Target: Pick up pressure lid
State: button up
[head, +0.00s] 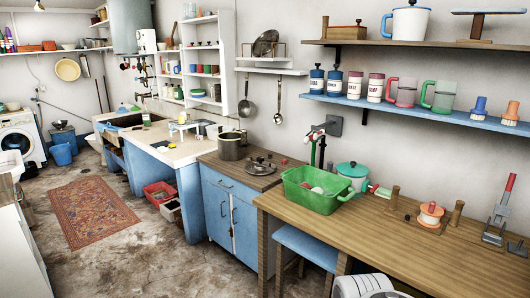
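A dark round lid with a knob (260,165), which looks like the pressure lid, lies on the wooden top of the blue cabinet (218,212). It is just right of a dark metal pot (231,147) on the same top. The lid lies apart from the green basin to its right. My gripper is not in view, so its hold cannot be seen.
A wall fixture (335,126) rises behind. Shelves (415,112) hang above. A blue stool (303,243) stands below. Open floor (165,255) lies left.

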aim_at(253, 168)
jog(key=i, duration=1.45)
